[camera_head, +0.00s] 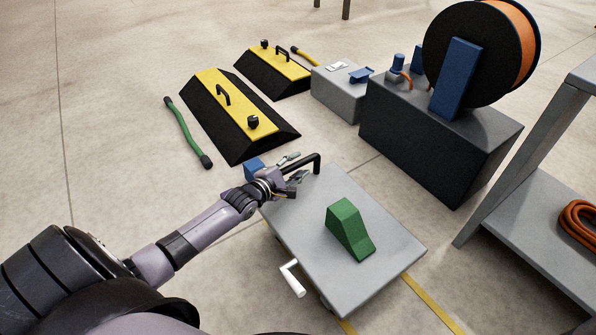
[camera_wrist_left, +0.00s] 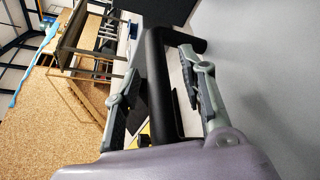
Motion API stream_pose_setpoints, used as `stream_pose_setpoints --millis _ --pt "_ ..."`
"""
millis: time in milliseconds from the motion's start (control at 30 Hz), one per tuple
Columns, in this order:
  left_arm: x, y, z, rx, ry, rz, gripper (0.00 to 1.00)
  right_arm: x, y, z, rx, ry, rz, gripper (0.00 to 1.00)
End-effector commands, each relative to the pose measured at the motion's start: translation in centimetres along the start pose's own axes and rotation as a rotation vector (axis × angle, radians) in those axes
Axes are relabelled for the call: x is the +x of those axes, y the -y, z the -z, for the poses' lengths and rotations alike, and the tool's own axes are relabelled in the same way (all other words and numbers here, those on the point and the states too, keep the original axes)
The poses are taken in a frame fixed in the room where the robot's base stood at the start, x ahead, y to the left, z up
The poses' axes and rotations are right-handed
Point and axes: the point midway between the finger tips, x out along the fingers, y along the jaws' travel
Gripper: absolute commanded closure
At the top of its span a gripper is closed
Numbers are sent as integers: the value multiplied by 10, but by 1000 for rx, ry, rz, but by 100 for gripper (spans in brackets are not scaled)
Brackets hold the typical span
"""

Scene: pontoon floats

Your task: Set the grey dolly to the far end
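The grey dolly (camera_head: 300,222) is a flat grey platform in the lower middle of the head view. A black bent handle (camera_head: 316,160) rises at its far left edge. A green wedge (camera_head: 348,228) lies on the deck. A silver crank (camera_head: 292,278) sticks out from its near left side. My left gripper (camera_head: 295,172) is at the handle. In the left wrist view the black handle bar (camera_wrist_left: 160,85) lies between the fingers, with a gap visible beside the right one. The fingers look open around it. My right gripper is not in view.
Two black-and-yellow ramp blocks (camera_head: 238,113) lie beyond the dolly, with a green hose piece (camera_head: 185,132) on their left. A dark box (camera_head: 440,138) carries an orange cable reel (camera_head: 470,50). A grey shelf (camera_head: 530,225) stands at right. Yellow floor lines (camera_head: 430,300) run near the dolly.

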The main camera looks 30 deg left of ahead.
Motion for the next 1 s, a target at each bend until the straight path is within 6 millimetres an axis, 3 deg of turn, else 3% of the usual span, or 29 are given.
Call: stream_pose_setpoints --millis 133,433,1000 --pt "10 0 0 0 1 -1 62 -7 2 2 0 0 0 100" --pt "11 -1 0 0 0 0 62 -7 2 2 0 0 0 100" --pt "11 0 0 0 0 0 99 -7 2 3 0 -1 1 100"
